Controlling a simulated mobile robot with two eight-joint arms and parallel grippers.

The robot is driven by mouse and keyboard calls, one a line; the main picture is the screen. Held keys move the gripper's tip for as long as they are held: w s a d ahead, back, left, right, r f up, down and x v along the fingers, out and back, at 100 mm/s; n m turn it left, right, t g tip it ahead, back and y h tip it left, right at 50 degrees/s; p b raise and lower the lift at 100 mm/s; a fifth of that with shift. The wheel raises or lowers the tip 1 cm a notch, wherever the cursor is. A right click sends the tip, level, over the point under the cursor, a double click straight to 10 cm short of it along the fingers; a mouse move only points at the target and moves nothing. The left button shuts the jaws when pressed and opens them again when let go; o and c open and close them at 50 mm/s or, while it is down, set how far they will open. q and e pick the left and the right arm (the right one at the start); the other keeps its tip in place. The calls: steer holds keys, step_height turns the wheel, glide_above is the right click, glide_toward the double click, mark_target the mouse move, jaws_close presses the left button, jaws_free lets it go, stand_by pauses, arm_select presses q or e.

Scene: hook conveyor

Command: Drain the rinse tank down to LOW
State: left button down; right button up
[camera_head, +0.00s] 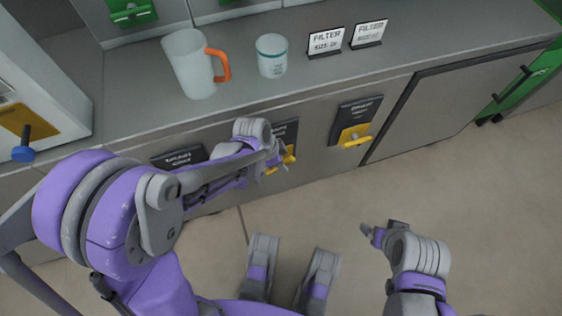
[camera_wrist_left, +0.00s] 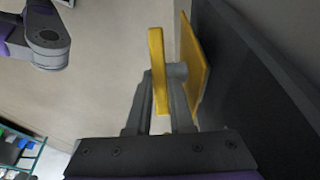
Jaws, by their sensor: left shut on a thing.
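My left gripper (camera_head: 277,158) reaches to the middle dark panel (camera_head: 287,129) on the counter front and is shut on its yellow valve handle (camera_head: 289,158). In the left wrist view the fingers (camera_wrist_left: 160,108) close around the lower part of this handle (camera_wrist_left: 157,65), which stands out on a grey stem from a yellow plate (camera_wrist_left: 193,60). The panel's label is too small and covered to read. My right gripper (camera_head: 371,234) hangs over the floor, away from the counter; its jaws are unclear. I cannot pick out a tank level or a LOW mark.
Another panel with a yellow handle (camera_head: 356,141) is to the right, and a dark panel (camera_head: 180,157) to the left. A jug with an orange handle (camera_head: 191,65), a white cup (camera_head: 271,57) and two filter signs (camera_head: 326,42) stand on the counter. The floor (camera_head: 450,190) is clear.

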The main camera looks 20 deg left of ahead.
arm_select(q)
steer(key=shift+w+d+g+y, duration=0.15)
steer(key=shift+d+g+y, duration=0.1)
steer(key=shift+g+y, duration=0.75)
steer(key=shift+f+g+y, duration=0.15)
steer(key=shift+g+y, duration=0.55)
steer(key=shift+y, duration=0.8)
steer(key=c, duration=0.8)
jaws_free()
steer(key=p+v, duration=0.3)
steer(key=v, duration=0.7)
steer(key=shift+w+d+r, duration=0.15)
steer(key=shift+d+r, duration=0.1)
steer(key=shift+r, duration=0.1)
